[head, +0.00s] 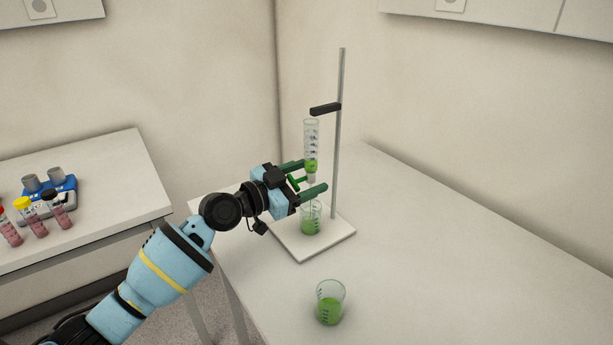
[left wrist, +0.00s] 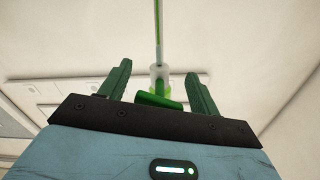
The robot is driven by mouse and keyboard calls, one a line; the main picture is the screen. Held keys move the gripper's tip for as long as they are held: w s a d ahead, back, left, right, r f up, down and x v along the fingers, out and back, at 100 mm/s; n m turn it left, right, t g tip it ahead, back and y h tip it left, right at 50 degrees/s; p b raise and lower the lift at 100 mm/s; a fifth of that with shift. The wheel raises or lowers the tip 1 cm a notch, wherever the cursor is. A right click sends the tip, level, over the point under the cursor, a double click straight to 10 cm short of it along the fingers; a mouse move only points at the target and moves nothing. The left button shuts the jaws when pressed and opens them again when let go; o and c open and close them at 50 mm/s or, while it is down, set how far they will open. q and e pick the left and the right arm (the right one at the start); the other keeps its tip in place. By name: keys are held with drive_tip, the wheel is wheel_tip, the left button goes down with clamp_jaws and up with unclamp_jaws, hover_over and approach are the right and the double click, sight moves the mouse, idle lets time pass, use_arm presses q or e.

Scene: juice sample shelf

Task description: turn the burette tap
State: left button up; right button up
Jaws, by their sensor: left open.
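The burette (head: 311,145) is a clear graduated tube with green liquid low in it, held upright beside a metal stand rod (head: 339,140). Its green tap (head: 295,182) is at the lower end. My left gripper (head: 314,176) is open, with its green fingers reaching to either side of the tap. In the left wrist view the green tap handle (left wrist: 158,100) lies between the two spread fingers (left wrist: 158,80), apart from both as far as I can see. A beaker (head: 311,220) with green liquid stands under the burette on the white stand base (head: 290,247). My right gripper is not in view.
A second beaker (head: 330,303) with green liquid stands in front on the white table (head: 420,260). The table's right side is clear. A side bench (head: 110,185) at left holds capped tubes (head: 33,220) and a blue device (head: 62,204). A black clamp (head: 325,109) juts from the rod.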

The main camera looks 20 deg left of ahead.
use_arm(q)
drive_tip(key=shift+w+d, duration=0.2)
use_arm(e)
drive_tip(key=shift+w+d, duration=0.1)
use_arm(q)
drive_tip(key=c, duration=1)
drive_tip(key=shift+n, duration=1.2)
drive_tip(key=n, duration=0.3)
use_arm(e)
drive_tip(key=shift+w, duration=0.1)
use_arm(q)
drive_tip(key=shift+o, duration=0.2)
drive_tip(key=o, duration=1)
drive_tip(key=shift+c, duration=0.2)
